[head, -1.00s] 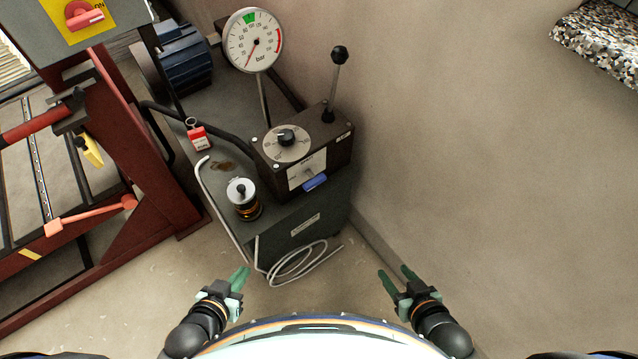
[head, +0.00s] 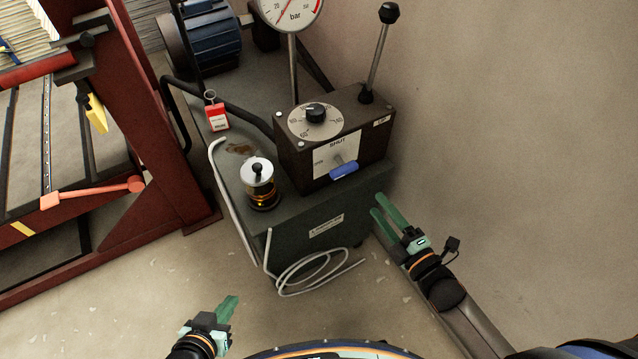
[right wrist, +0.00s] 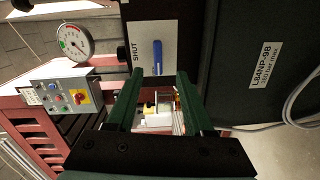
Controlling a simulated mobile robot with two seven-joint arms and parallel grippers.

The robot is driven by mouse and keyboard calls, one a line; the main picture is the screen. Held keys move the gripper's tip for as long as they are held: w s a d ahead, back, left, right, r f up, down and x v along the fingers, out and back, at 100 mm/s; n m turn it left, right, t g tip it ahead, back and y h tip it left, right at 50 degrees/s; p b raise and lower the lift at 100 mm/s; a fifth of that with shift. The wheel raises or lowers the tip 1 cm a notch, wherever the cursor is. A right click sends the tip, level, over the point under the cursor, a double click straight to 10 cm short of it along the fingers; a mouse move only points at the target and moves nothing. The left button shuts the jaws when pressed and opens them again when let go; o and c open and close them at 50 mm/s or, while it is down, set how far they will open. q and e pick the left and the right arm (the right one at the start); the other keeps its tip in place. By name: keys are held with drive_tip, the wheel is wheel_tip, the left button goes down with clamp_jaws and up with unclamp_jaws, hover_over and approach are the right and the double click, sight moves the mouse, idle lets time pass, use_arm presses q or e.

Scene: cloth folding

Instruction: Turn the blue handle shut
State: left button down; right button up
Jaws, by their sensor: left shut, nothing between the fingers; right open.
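The blue handle (head: 344,170) sticks out low on a white plate (head: 332,156) on the front of a dark control box (head: 290,160). The plate reads "SHUT" along its top edge; a smaller label at its left is too small to read. In the right wrist view the blue handle (right wrist: 157,57) lies ahead, between the lines of the fingers. My right gripper (head: 380,204) is open and empty, to the right of and below the handle, apart from it. Its fingers also show in the wrist view (right wrist: 156,78). My left gripper (head: 232,301) is shut and empty, low over the floor.
The box stands on a grey cabinet (head: 315,235) with a dial (head: 315,113), a black-knobbed lever (head: 378,55), a gauge (head: 290,12), a silver-topped cylinder (head: 259,185) and a red tag (head: 216,115). A white hose (head: 300,275) coils at its foot. A wall rises at right.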

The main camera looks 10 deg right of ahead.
sight(349, 172)
drive_tip(key=w+a, duration=0.1)
drive_tip(key=w, duration=0.2)
drive_tip(key=w+a+n+b, duration=0.1)
drive_tip(key=w, duration=0.2)
drive_tip(key=w+a+n+y+b, duration=0.1)
drive_tip(key=w+a, duration=0.1)
drive_tip(key=w, duration=0.2)
drive_tip(key=shift+a+f, duration=0.1)
drive_tip(key=shift+f, duration=0.05)
use_arm(q)
drive_tip(key=shift+w+a+r+t, duration=0.25)
drive_tip(key=shift+w+r+t, duration=0.15)
drive_tip(key=shift+w+t, duration=0.25)
drive_tip(key=shift+w+a+r+t, duration=0.25)
drive_tip(key=shift+w+r+t, duration=0.2)
drive_tip(key=shift+w, duration=0.3)
use_arm(e)
drive_tip(key=shift+x, duration=1.4)
drive_tip(key=shift+c, duration=0.3)
clamp_jaws()
use_arm(q)
drive_tip(key=shift+f, duration=0.1)
